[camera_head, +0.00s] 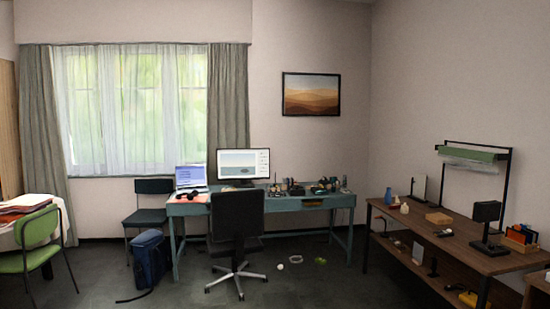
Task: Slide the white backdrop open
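A black frame stand (507,185) rises from the back of the brown table (400,217) on the right. A green bar (467,153) lies across its top. A pale, whitish translucent sheet or roll (470,164) hangs just under the bar, and it may be the white backdrop. Its lower edge is high above the tabletop. Details are too small to tell how it is fixed. Neither of my grippers nor my arms show in this view.
The brown table holds a blue vase (388,196), a small wooden box (439,218), a black lamp-like stand (487,222) and an orange-and-red organizer (521,237). A teal desk (280,203) and black office chair (237,225) stand mid-room.

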